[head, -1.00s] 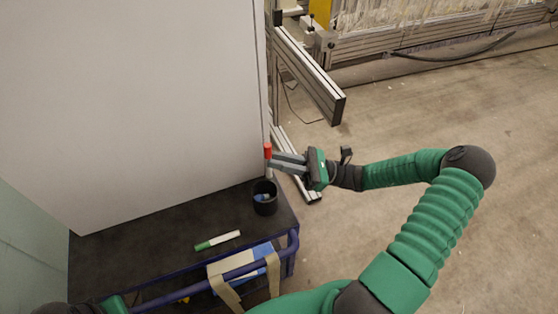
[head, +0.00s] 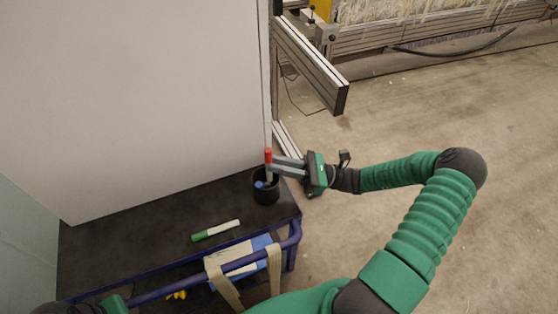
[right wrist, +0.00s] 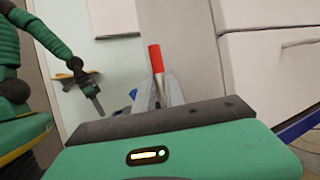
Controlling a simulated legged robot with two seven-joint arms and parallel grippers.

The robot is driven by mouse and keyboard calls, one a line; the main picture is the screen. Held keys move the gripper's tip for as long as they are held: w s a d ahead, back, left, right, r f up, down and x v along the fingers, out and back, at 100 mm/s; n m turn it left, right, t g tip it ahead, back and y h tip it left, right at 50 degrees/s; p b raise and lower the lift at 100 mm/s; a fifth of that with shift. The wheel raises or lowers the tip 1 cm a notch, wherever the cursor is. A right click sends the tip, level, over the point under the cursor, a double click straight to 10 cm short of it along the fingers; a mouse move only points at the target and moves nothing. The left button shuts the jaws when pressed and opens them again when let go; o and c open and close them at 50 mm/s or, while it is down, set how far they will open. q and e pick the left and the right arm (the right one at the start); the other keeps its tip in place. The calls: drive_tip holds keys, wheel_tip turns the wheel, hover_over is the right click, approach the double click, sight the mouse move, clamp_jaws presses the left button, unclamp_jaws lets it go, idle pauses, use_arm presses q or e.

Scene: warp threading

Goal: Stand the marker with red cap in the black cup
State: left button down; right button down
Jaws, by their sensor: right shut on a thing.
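The marker with red cap (head: 268,157) is upright with its cap at the top, in my right gripper (head: 271,167). The gripper is shut on it. In the right wrist view the red cap (right wrist: 156,58) sticks up above the fingers (right wrist: 159,88). The black cup (head: 266,192) stands on the dark cart top near its right end. The marker's lower part reaches down at the cup's mouth; whether it touches the bottom is hidden. Something blue shows inside the cup. My left gripper is not clearly seen in the head view; an arm shows at left in the right wrist view.
A marker with green cap (head: 216,230) lies on the dark cart top (head: 130,240). A large pale panel (head: 150,100) rises behind the cup. A blue rail (head: 250,258) runs along the cart's front edge. Open floor lies to the right.

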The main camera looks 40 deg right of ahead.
drive_tip(key=shift+d+f, duration=0.15)
drive_tip(key=shift+f, duration=0.05)
drive_tip(key=c, duration=1.3)
unclamp_jaws()
drive_tip(key=shift+c, duration=0.2)
drive_tip(key=v, duration=1.7)
